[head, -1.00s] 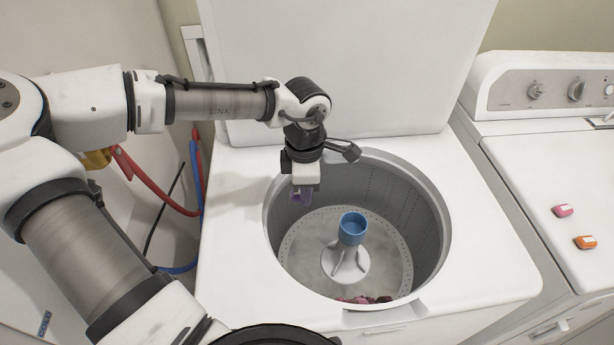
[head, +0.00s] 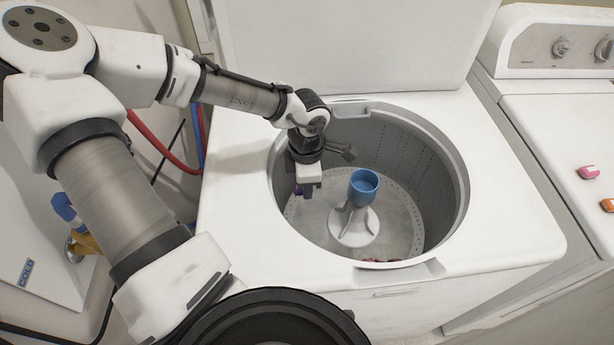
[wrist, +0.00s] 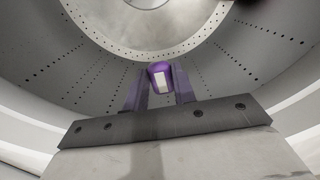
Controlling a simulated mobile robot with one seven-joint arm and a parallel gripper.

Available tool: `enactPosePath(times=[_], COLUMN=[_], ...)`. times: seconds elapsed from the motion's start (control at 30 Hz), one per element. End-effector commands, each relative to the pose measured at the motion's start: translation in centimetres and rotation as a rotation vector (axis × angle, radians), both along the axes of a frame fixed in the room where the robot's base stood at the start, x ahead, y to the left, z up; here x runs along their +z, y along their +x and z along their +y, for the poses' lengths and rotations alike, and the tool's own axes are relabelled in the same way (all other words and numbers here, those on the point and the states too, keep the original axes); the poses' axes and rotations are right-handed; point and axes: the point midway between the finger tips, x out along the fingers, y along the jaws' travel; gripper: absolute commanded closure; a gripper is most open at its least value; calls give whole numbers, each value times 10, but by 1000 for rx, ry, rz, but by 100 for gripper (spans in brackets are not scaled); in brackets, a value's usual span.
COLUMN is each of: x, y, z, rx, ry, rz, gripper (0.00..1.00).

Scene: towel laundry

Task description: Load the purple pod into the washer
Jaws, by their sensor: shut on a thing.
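The purple pod (wrist: 160,76) with a white label is held between the fingertips of my gripper in the wrist view. My gripper (head: 305,190) is shut on it and points down inside the open mouth of the washer (head: 235,235), near the left side of the drum. In the head view the pod is hard to tell apart from the purple fingers. The drum floor (wrist: 185,45) lies below and apart from the pod. The washer lid (head: 350,40) is up.
A blue-topped agitator (head: 363,188) stands in the middle of the drum, to the right of my gripper. Some reddish cloth (head: 380,260) shows at the drum's near edge. A pink pod (head: 588,172) and an orange pod (head: 607,205) lie on the dryer (head: 540,130) at right.

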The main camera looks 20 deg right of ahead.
Motion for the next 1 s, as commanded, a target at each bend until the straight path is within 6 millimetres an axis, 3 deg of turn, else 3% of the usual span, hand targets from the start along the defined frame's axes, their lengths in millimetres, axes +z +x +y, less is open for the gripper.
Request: enactPosePath(times=[0.03, 0.6, 0.8, 1.0], x=[-19, -128, -149, -155], y=[0, 0, 0, 0], z=[0, 0, 0, 0], rx=[-2, -1, 1, 0], ry=[4, -2, 0, -1], rz=[-2, 1, 1, 0], gripper=[95, 95, 95, 95])
